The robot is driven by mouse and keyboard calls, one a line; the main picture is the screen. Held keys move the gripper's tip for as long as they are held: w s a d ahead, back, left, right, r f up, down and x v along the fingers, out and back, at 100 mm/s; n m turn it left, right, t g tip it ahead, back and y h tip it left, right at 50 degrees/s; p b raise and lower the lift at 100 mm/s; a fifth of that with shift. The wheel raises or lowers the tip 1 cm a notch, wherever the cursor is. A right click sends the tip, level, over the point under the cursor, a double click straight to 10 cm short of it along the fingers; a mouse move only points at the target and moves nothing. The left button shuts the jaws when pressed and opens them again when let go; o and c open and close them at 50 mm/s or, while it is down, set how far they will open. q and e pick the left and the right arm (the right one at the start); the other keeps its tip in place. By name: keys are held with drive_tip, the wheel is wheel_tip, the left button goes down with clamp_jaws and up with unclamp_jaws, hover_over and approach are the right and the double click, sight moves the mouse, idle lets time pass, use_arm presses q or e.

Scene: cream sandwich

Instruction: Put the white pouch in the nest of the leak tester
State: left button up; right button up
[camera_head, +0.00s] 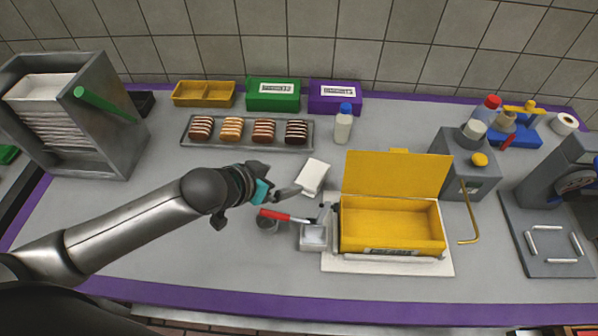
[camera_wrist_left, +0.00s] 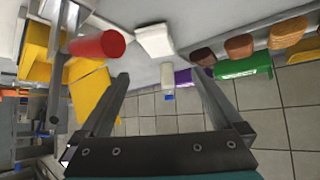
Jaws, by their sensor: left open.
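The white pouch (camera_head: 312,177) lies on the grey worktop, left of the yellow box, and it also shows in the left wrist view (camera_wrist_left: 154,40). My left gripper (camera_head: 281,181) is open and empty, just left of the pouch. In the left wrist view its two fingers (camera_wrist_left: 157,76) are spread, with the pouch beyond their tips. The grey machine at the right edge, partly cut off, looks like the leak tester (camera_head: 567,165). Several white bars on its base plate frame an empty rectangle that looks like the nest (camera_head: 553,245). My right gripper is not in view.
A red-handled tool (camera_head: 285,216) and small metal tray (camera_head: 313,238) lie in front of the pouch. An open yellow box (camera_head: 392,247) and a grey unit with a yellow lever (camera_head: 463,160) stand between pouch and tester. A bottle (camera_head: 343,127) stands behind.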

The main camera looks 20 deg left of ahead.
use_arm(q)
drive_tip(key=b, duration=0.2)
approach(312, 174)
drive_tip(key=x, duration=0.3)
drive_tip(key=shift+w+f, duration=0.2)
drive_tip(key=shift+b+x, duration=0.7)
drive_tip(key=shift+x, duration=1.85)
drive_tip(key=shift+r, duration=0.1)
drive_tip(key=c, duration=1.3)
